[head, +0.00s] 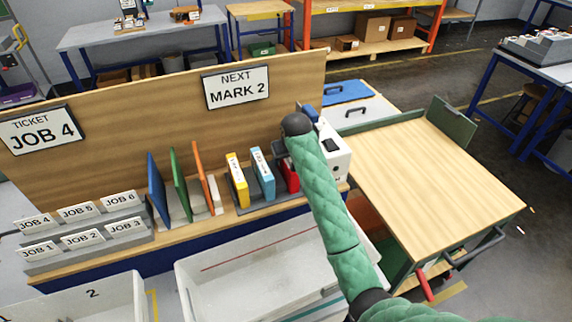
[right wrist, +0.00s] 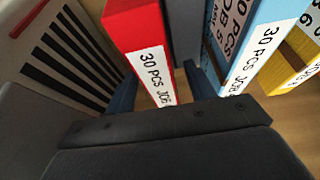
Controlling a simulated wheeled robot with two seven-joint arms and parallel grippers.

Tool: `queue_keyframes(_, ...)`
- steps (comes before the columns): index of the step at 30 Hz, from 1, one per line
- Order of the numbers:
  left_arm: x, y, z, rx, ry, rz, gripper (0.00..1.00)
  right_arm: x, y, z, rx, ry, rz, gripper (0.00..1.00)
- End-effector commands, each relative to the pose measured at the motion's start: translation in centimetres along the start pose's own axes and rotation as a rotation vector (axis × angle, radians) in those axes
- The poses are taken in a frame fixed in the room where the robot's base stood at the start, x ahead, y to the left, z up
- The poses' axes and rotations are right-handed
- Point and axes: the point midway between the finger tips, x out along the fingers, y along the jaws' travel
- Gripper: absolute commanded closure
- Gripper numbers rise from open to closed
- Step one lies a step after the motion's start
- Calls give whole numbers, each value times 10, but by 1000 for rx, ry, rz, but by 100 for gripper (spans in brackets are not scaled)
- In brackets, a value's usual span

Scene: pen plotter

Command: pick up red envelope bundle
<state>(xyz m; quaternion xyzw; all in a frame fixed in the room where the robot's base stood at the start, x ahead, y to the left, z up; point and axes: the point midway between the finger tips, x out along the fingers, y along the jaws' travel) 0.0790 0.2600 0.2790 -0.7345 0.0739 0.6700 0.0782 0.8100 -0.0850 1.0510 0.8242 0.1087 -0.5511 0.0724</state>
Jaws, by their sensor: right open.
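The red envelope bundle (head: 291,178) stands at the right end of the row of bundles, partly hidden behind my right arm in the head view. In the right wrist view its red face (right wrist: 135,22) and white label reading "30 PCS" show large. My right gripper (right wrist: 165,95) is open, with its blue fingers on either side of the bundle's near end. I cannot tell if either finger touches it. The blue bundle (head: 262,174) and yellow bundle (head: 237,180) stand to its left. My left gripper is not in view.
A white machine (head: 335,150) stands close on the right of the red bundle; its slotted side (right wrist: 65,55) shows in the wrist view. Colored dividers (head: 180,180) stand farther left. A white bin (head: 255,265) is below the bench. The wooden cart top (head: 440,170) is clear.

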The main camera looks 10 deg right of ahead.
Motion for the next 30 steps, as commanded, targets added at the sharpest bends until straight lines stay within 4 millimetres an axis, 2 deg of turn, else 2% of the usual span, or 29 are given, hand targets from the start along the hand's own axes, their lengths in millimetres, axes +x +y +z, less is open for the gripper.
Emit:
queue_keyframes(1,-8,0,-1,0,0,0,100,4,0,-1,1,-3,0,45)
queue_keyframes(7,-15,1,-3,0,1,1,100,23,0,0,0,-1,0,45)
queue_keyframes(14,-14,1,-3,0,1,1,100,26,0,0,0,0,0,45)
queue_keyframes(15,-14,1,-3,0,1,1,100,26,0,0,0,0,0,47)
queue_keyframes(23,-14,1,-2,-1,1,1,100,26,0,0,0,0,0,98)
queue_keyframes(30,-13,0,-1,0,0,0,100,25,0,0,0,1,0,98)
